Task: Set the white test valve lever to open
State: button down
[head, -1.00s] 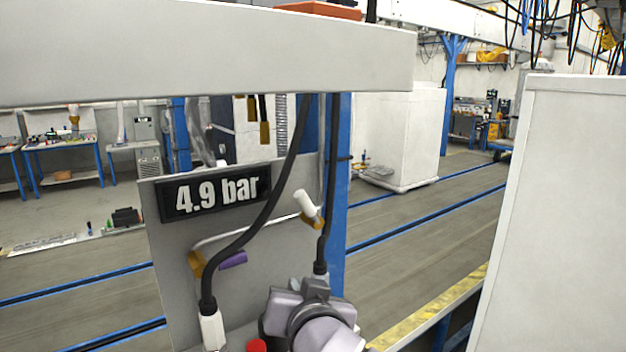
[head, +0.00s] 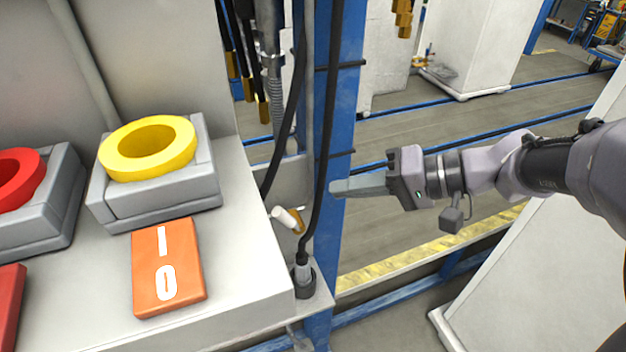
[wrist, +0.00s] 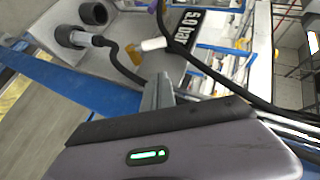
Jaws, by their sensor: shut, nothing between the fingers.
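The white test valve lever (head: 287,218) shows in the head view just beyond the edge of the grey console, on a brass-coloured valve body (head: 299,223). In this view it points left and slightly up from the valve. In the wrist view the white lever (wrist: 153,44) lies just beyond the fingertips, near a black hose. My gripper (head: 335,188) is shut and empty, right of and above the lever in the head view. Its fingers also show in the wrist view (wrist: 160,85). The fingers look apart from the lever, but I cannot judge the depth gap.
A black hose (head: 328,130) and blue post (head: 342,110) stand between lever and arm in the picture. The console carries a yellow ring (head: 188,150) and an orange I/O switch (head: 168,268). A pressure display (wrist: 188,22) reads about 5.0 bar.

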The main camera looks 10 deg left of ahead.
aim_at(284, 217)
jog(key=s+a+f, duration=0.1)
jog(key=a+f, duration=0.3)
jog(key=a, duration=0.2)
jog(key=shift+s+a+p, duration=0.3)
jog(key=shift+p, duration=0.15)
jog(key=shift+w, duration=0.1)
